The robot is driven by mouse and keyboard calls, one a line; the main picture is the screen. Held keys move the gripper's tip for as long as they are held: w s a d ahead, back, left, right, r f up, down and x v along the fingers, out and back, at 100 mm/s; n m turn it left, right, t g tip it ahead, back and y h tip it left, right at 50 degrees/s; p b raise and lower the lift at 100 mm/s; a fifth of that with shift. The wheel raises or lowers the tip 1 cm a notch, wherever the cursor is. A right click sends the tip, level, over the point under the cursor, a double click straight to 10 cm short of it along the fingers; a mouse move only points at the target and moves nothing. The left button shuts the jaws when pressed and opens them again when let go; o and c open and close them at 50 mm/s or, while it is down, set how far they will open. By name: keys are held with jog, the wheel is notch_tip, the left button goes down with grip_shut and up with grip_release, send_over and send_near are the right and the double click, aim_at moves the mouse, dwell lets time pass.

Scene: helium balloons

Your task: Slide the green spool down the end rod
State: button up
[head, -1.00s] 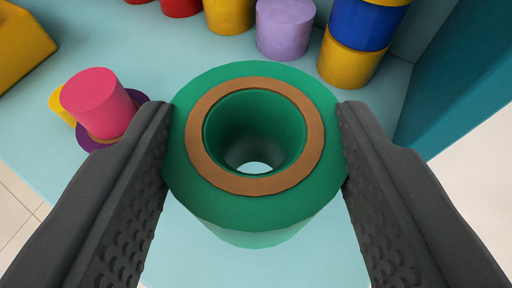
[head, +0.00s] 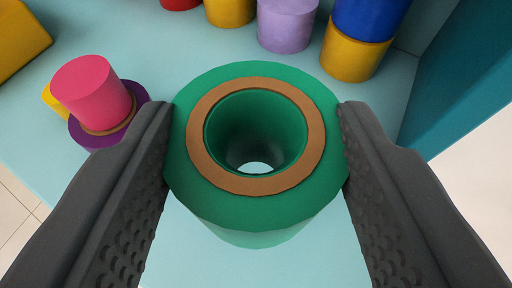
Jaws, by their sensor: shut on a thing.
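The green spool (head: 255,212) is between the two dark fingers of my gripper (head: 256,150), which is shut on it. The spool is seen from above, with a brown ring on its top and an open hole through its middle. Pale surface shows through the bottom of the hole, and no rod shows inside it. No bare rod can be made out. A pink cylinder (head: 92,92) stands in a purple spool (head: 83,137) with a brown ring, left of my gripper; I cannot tell whether it is the end rod.
A lilac cylinder (head: 287,22), a yellow one (head: 230,10) and a blue one (head: 368,22) on a yellow one (head: 352,55) stand at the back. A teal wall (head: 470,85) rises at right. A yellow block (head: 18,40) lies far left. The pale blue surface (head: 180,60) between is clear.

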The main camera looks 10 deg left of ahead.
jog(key=shift+f+b, duration=1.25)
jog(key=shift+f, duration=2.25)
dwell(0.4)
jog(key=o, duration=1.1)
jog(key=shift+r, duration=0.1)
jog(key=shift+b+v, duration=0.45)
jog(key=shift+v, duration=3.5)
